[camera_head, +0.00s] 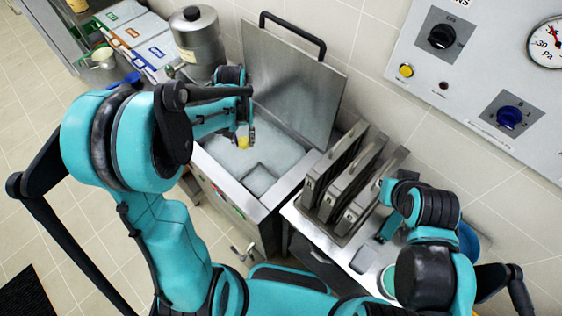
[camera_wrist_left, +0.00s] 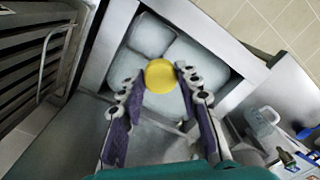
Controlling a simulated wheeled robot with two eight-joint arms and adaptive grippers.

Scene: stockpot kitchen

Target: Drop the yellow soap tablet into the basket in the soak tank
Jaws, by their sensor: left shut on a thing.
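The yellow soap tablet (camera_wrist_left: 160,76) is a round disc between the fingertips of my left gripper (camera_wrist_left: 158,82). In the head view the tablet (camera_head: 243,142) shows under my left gripper (camera_head: 245,130), above the open soak tank (camera_head: 285,183). The tank is full of pale, foamy-looking contents. The basket (camera_head: 259,179) shows as a square outline in the tank, and in the left wrist view the basket (camera_wrist_left: 150,36) lies beyond the tablet, toward the top. My left gripper is shut on the tablet. My right arm is at the right, and its fingertips are hard to make out.
The tank's lid (camera_head: 290,85) stands raised at the back. Several upright metal filters (camera_head: 345,175) stand on the counter right of the tank. A steel stockpot (camera_head: 197,45) stands behind at the left. A control panel (camera_head: 480,60) is on the wall.

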